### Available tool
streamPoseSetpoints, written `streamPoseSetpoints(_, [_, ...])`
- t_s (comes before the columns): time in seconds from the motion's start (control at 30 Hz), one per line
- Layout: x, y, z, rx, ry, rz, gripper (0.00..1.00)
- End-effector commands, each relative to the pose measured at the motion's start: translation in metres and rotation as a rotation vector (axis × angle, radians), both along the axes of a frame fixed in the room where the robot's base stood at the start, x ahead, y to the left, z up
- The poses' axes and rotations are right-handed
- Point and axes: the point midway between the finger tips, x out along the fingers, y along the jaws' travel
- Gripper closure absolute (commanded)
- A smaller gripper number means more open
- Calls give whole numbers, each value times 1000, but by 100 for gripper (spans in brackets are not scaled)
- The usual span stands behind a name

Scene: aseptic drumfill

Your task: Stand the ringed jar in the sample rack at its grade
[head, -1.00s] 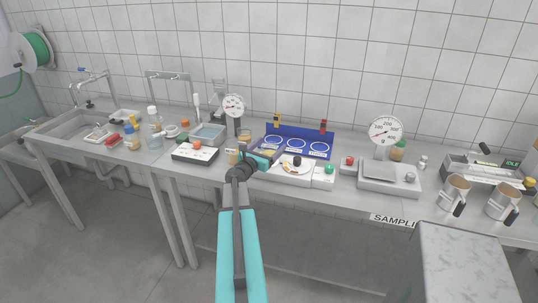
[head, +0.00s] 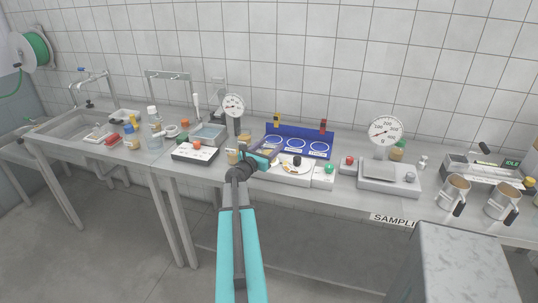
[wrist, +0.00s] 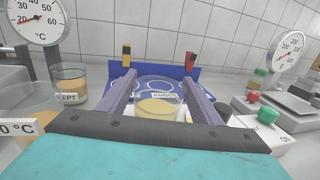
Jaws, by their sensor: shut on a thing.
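My gripper (head: 262,157) is at the front edge of the blue sample rack (head: 300,134). In the wrist view its two purple-grey fingers (wrist: 157,98) are closed on a clear jar with tan contents (wrist: 157,108). The jar looks upright. Its lower part is hidden by the gripper body, and I cannot make out a ring on it. The blue rack (wrist: 150,70) lies straight ahead, with white ringed places and small labels too small to read.
Another tan jar (wrist: 70,85) stands left, before a dial thermometer (wrist: 38,18). A white tray (head: 290,172), green-knobbed box (head: 324,177) and dial scale (head: 386,175) stand right. Yellow and red clips rise behind the rack.

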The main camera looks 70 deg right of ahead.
Motion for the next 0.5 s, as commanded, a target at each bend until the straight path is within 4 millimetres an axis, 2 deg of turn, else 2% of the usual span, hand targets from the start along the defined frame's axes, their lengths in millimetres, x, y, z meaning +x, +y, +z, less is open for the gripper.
streamPoseSetpoints(0.5, [1, 0, 6, -1, 0, 1, 76])
